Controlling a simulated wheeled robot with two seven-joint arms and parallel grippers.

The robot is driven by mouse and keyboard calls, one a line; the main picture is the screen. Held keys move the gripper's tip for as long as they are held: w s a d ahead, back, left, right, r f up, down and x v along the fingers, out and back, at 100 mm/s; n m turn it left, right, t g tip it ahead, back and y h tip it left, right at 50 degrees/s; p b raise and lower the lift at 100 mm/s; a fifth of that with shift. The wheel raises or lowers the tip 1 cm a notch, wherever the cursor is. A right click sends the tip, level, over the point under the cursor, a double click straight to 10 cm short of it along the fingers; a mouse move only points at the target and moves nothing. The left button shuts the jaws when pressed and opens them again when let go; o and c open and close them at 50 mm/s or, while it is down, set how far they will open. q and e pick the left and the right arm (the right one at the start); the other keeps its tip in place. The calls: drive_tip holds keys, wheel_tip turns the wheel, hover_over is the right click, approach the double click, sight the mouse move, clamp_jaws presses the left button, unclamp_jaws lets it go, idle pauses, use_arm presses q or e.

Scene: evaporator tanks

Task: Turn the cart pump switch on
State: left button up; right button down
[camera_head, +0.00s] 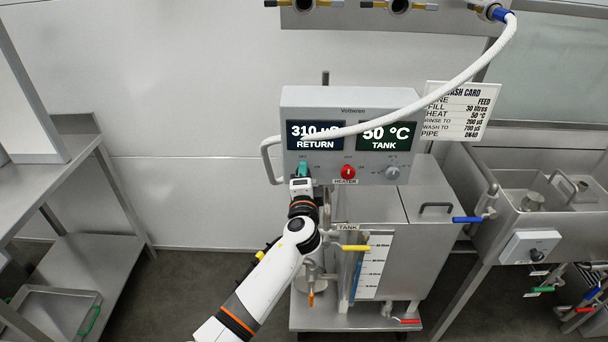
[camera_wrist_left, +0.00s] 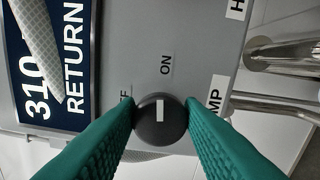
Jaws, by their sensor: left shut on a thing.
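The cart pump switch (camera_wrist_left: 172,134) is a round black knob with a short white mark. In the left wrist view the mark runs up the picture, toward the ON label (camera_wrist_left: 167,64). The OFF label (camera_wrist_left: 125,96) is partly covered by a finger. My left gripper (camera_wrist_left: 160,118) has its green fingers shut on the knob, one on each side. In the head view my left gripper (camera_head: 303,171) is at the lower left of the control panel (camera_head: 320,103) and hides the knob. My right gripper is not in view.
A red heater knob (camera_head: 348,172) and a grey tank knob (camera_head: 392,173) sit to the right on the panel. A bent handle (camera_head: 268,160) is at the panel's left side. A white hose (camera_head: 470,72) hangs across the displays. A steel rack (camera_head: 90,215) stands left.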

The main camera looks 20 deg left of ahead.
use_arm(q)
drive_tip(key=shift+m, duration=0.7)
drive_tip(key=o, duration=0.9)
drive_tip(key=shift+o, duration=0.2)
drive_tip(key=b+v, duration=0.1)
drive_tip(key=v, duration=1.1)
drive_tip(key=shift+b, duration=0.3)
